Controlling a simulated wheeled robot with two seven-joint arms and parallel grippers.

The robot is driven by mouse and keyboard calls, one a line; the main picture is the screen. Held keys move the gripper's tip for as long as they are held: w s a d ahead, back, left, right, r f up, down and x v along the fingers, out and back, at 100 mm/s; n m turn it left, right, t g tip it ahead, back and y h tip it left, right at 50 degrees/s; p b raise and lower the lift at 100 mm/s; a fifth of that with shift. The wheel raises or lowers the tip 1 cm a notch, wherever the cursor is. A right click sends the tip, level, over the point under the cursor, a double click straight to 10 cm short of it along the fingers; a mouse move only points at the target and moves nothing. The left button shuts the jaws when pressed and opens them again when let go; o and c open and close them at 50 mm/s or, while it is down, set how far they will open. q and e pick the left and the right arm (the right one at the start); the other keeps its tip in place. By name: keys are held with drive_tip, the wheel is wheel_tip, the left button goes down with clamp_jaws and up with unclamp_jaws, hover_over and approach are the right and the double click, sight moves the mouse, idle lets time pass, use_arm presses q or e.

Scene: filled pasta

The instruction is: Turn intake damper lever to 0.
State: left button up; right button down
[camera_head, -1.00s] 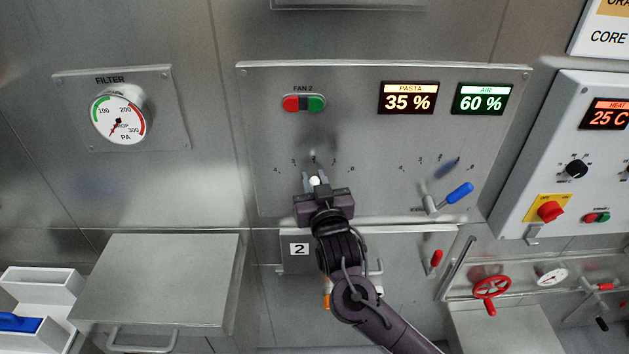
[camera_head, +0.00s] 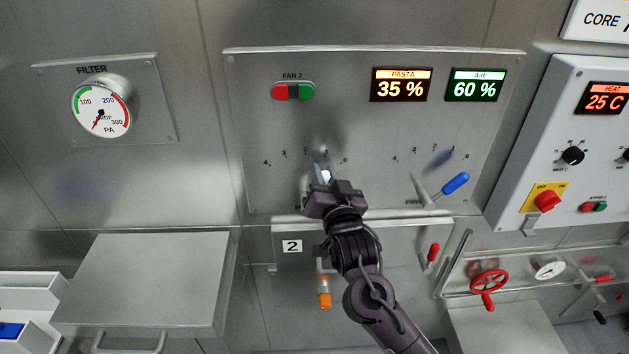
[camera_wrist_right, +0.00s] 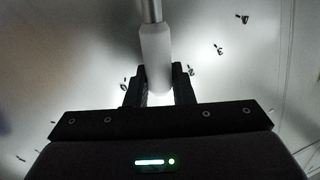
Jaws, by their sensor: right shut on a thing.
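The lever with the white grip (camera_head: 326,176) stands on the steel control panel below FAN 2, under a scale from 4 at left to 0 at right. My right gripper (camera_head: 325,182) is shut on this grip. In the right wrist view, the white grip (camera_wrist_right: 155,50) sits between the two dark fingers of my right gripper (camera_wrist_right: 157,90). The lever leans to the right, towards the low end of the scale; its exact mark cannot be told. Its pivot and label are hidden behind my gripper. My left gripper is not in view.
A blue-handled lever (camera_head: 455,183) stands to the right on the same panel (camera_head: 240,120). The displays read PASTA 35 % (camera_head: 401,85) and AIR 60 % (camera_head: 475,85). A red lever (camera_head: 433,252) and an orange-tipped handle (camera_head: 324,300) are below.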

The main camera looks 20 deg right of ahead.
drive_tip(key=shift+s+d+f+m+t+h+b, duration=0.1)
drive_tip(key=shift+d+f+m+b, duration=0.3)
drive_tip(key=shift+m, duration=0.3)
drive_tip(key=shift+s+d+f+m+t+h+b, duration=0.15)
drive_tip(key=shift+d+m+b, duration=0.3)
drive_tip(key=shift+m, duration=0.25)
drive_tip(key=shift+s+d+f+m+t+h+b, duration=0.1)
drive_tip(key=shift+d+f+m+b, duration=0.3)
drive_tip(key=shift+m, duration=0.3)
drive_tip(key=shift+d+r, duration=0.1)
drive_tip(key=c, duration=1.3)
unclamp_jaws()
drive_tip(key=s+a+f+b, duration=0.1)
drive_tip(key=s+b, duration=0.1)
drive_tip(key=s, duration=0.5)
drive_tip(key=shift+s+b, duration=0.35)
drive_tip(key=shift+f, duration=0.1)
